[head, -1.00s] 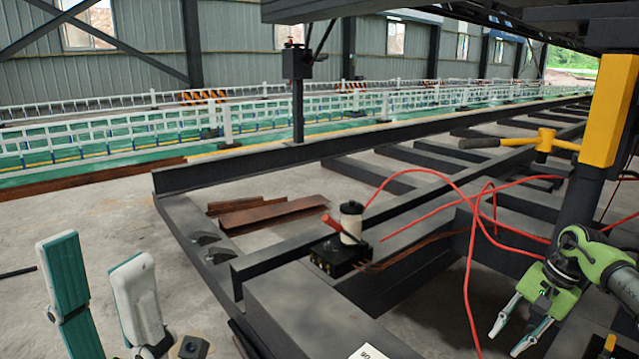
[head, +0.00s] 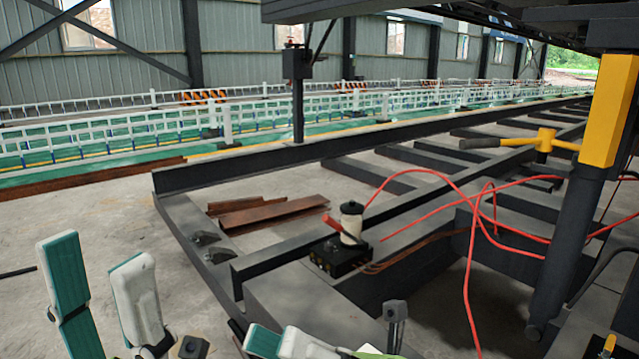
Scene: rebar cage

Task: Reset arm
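My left gripper (head: 94,252) stands at the lower left of the head view. Its two teal and white fingers point up, with a gap between them and nothing held. My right gripper (head: 283,342) shows only in part at the bottom edge, near the middle. A teal and white finger piece and a bit of green body are visible there; the rest is cut off by the frame. I cannot tell how far its fingers are apart.
A black box with a white cylinder (head: 351,221) and red handle sits on the dark steel frame (head: 290,300). Red hoses (head: 467,270) loop across the right. A yellow and dark post (head: 606,110) stands at right, near a yellow hammer-like tool (head: 544,145). Rusty plates (head: 270,213) lie behind.

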